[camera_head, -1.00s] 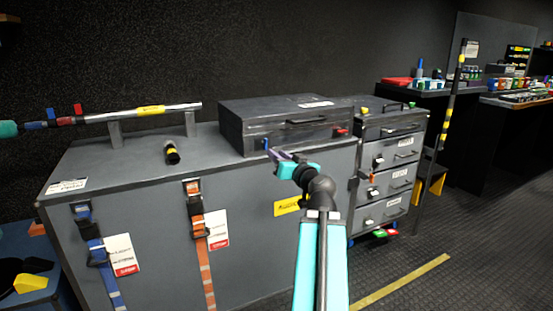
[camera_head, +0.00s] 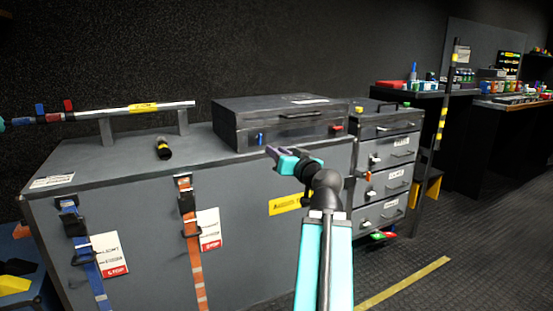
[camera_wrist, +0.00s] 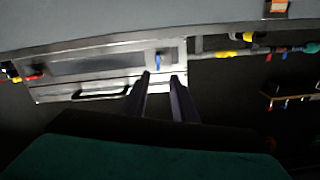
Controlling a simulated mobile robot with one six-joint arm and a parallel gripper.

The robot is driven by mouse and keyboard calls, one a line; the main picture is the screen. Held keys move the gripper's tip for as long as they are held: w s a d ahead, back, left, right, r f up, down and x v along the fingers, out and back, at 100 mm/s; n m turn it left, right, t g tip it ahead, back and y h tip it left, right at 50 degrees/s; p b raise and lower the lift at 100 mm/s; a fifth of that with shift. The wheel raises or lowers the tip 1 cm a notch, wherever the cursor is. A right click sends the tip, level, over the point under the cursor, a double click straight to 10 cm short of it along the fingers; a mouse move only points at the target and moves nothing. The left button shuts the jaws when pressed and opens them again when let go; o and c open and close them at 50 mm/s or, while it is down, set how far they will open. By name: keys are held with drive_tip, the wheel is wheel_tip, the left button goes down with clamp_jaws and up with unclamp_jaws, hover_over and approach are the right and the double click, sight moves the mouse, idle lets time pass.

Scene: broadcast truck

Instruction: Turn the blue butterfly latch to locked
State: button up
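The blue butterfly latch (camera_head: 260,138) is a small upright blue tab on the front left of a grey flat case (camera_head: 283,132). The case lies on a large grey chest. In the wrist view the blue latch (camera_wrist: 158,59) shows just beyond my fingertips, roughly between them. My gripper (camera_head: 271,151) is in front of the case, slightly right of and below the latch in the head view. Its two fingers (camera_wrist: 162,76) are apart with nothing between them. I see no contact with the latch.
A red latch (camera_head: 336,128) is on the case's right front, with a black handle (camera_head: 300,115) between. A black and yellow cylinder (camera_head: 163,148) lies on the chest (camera_head: 105,168) left of the case. A drawer unit (camera_head: 385,180) stands to the right.

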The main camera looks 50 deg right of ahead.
drive_tip(key=shift+s+a+f+b, duration=0.1)
drive_tip(key=shift+s+a+b, duration=0.05)
drive_tip(key=shift+s+b, duration=0.45)
drive_tip(key=shift+w, duration=0.1)
drive_tip(key=shift+s+r+n, duration=0.25)
drive_tip(key=shift+r+n, duration=0.1)
drive_tip(key=shift+n, duration=0.45)
drive_tip(key=shift+w+d+r+p, duration=0.2)
drive_tip(key=shift+w+p, duration=0.1)
drive_tip(key=shift+p, duration=0.5)
